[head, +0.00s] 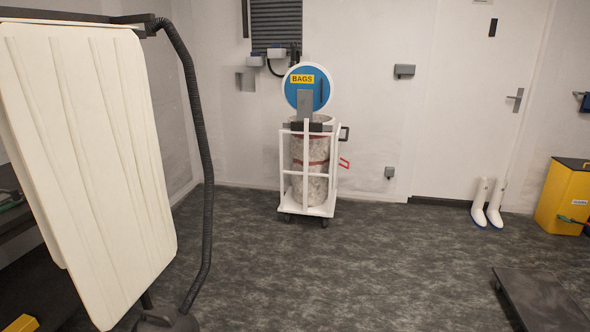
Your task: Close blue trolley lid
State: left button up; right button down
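The blue trolley lid (318,97) is a round blue disc with a pale rim and a yellow label reading BAGS. It stands upright, raised open above the trolley, with a grey bracket in front of its lower part. The trolley (284,170) is a white wheeled frame against the far wall. It holds a pale, mottled cylindrical bag (317,188) with red bands. A dark handle sticks out at its upper right, with a red loop lower down. Neither of my grippers shows in the head view.
A large cream ribbed panel (88,160) and a black hose (206,165) fill the left foreground. White boots (494,205), a yellow bin (563,195) and a low dark platform (543,303) are at the right. The dark floor before the trolley is clear.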

aim_at(307, 87)
jog(key=i, duration=2.85)
jog(key=l+z, duration=0.05)
jog(key=l, duration=0.05)
